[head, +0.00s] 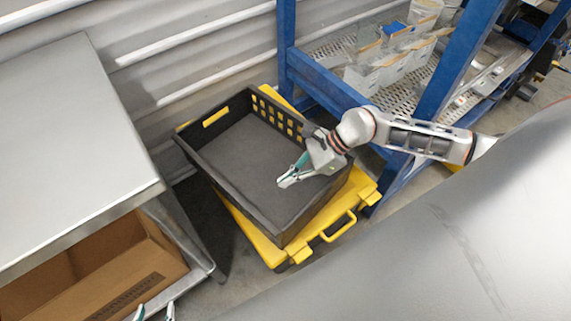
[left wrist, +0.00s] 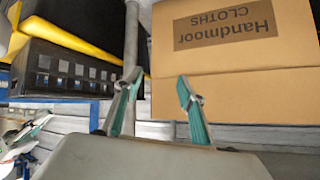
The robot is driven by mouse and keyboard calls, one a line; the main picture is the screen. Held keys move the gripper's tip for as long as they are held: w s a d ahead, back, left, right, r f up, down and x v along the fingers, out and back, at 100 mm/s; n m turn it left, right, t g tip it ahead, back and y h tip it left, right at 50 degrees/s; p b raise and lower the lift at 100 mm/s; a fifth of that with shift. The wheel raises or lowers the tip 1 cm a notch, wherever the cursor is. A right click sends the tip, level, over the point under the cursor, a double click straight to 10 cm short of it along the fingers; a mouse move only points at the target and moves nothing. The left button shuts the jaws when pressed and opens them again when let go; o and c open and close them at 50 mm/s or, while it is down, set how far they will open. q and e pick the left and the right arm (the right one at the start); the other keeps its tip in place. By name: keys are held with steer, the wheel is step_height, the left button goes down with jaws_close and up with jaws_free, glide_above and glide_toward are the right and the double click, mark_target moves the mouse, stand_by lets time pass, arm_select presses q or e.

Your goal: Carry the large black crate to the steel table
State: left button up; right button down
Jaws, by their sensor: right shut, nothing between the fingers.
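The large black crate (head: 240,165) sits tilted in the picture on a yellow wheeled base (head: 265,250), and its visible inside is empty. Its slotted side also shows at the left of the left wrist view (left wrist: 65,70). The steel table (head: 65,140) stands left of it, its visible top bare. My right gripper (head: 287,182) is shut and empty, over the crate's right side; I cannot tell if it touches. My left gripper (head: 155,313) is barely in the head view's bottom edge; in the left wrist view (left wrist: 157,82) its fingers are apart with nothing between them.
A cardboard box (head: 110,265) sits on the shelf under the steel table; it also fills the upper right of the left wrist view (left wrist: 235,75). A blue-framed rack (head: 330,85) with several white bins stands behind the crate at right. A corrugated wall is behind.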

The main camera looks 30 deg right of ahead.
mark_target(241, 201)
steer(key=shift+w+a+f, duration=0.4)
steer(key=shift+a+f, duration=0.45)
steer(key=shift+a, duration=0.6)
steer(key=shift+w+a+f, duration=0.45)
steer(key=shift+a+f, duration=0.35)
steer(key=shift+a, duration=0.6)
steer(key=shift+w+a+f, duration=0.4)
steer(key=shift+a+f, duration=0.45)
steer(key=shift+a, duration=0.6)
steer(key=a, duration=0.1)
steer(key=w+a, duration=0.1)
steer(key=shift+a+r, duration=0.15)
steer(key=shift+a, duration=0.45)
steer(key=shift+d, duration=0.1)
steer(key=shift+f, duration=0.2)
